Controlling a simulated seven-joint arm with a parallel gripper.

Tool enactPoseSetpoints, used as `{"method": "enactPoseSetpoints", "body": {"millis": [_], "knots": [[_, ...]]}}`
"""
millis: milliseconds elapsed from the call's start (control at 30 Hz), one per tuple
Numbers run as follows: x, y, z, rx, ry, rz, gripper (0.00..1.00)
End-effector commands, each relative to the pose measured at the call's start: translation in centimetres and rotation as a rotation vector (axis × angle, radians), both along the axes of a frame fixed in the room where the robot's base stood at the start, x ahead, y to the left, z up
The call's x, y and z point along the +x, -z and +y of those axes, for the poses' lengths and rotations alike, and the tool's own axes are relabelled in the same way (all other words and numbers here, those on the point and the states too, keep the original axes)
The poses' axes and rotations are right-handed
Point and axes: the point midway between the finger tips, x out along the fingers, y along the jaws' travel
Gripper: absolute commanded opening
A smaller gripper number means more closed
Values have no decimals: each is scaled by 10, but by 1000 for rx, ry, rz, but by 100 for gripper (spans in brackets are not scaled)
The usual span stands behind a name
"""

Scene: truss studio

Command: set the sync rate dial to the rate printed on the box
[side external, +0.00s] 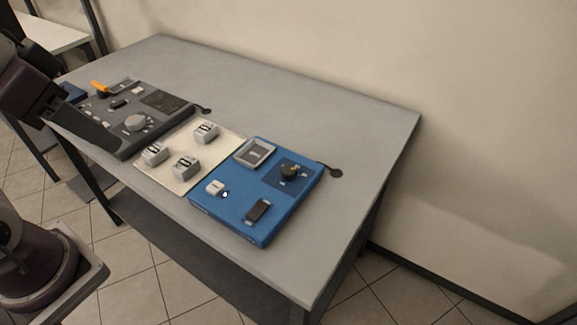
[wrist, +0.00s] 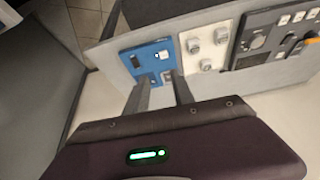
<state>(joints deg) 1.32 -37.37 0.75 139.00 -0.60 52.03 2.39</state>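A blue box (side external: 235,216) lies on the table. It bears a black rotary knob (side external: 290,171) on a dark square with pale marks, a grey-framed window (side external: 254,153), a pale button (side external: 215,187) and a black rocker (side external: 257,210). A dark grey panel (side external: 118,148) at the left has a large pale dial (side external: 136,123) ringed by marks. No lettering is readable, so I cannot tell which dial is the sync rate one. In the wrist view, my gripper (wrist: 160,80) is open and empty, its fingers overlapping the blue box (wrist: 149,50) in the picture.
A cream panel (side external: 184,184) with several grey switch blocks sits between the box and the dark panel. An orange lever (side external: 99,86) stands up on the dark panel. Short black cables end on the table (side external: 290,92). The table's back and right are clear; a wall stands behind.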

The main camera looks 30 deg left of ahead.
Motion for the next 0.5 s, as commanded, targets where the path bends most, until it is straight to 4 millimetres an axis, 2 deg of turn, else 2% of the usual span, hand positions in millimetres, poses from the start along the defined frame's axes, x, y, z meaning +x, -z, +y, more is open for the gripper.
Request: {"method": "enactPoseSetpoints", "body": {"millis": [33, 67, 100, 167, 233, 300, 367, 400, 500], "knots": [[20, -6, -4, 0, 40, 35, 41], [35, -10, -7, 1, 71, 60, 47], [58, -13, -12, 6, 120, 92, 54], [96, -12, -21, 17, 192, 141, 54], [141, 0, -34, 35, 281, 200, 54], [185, 24, -50, 61, 373, 257, 54], [218, 52, -65, 88, 452, 305, 54], [237, 72, -75, 107, 502, 332, 54], [268, 121, -96, 148, 608, 388, 54]]}}
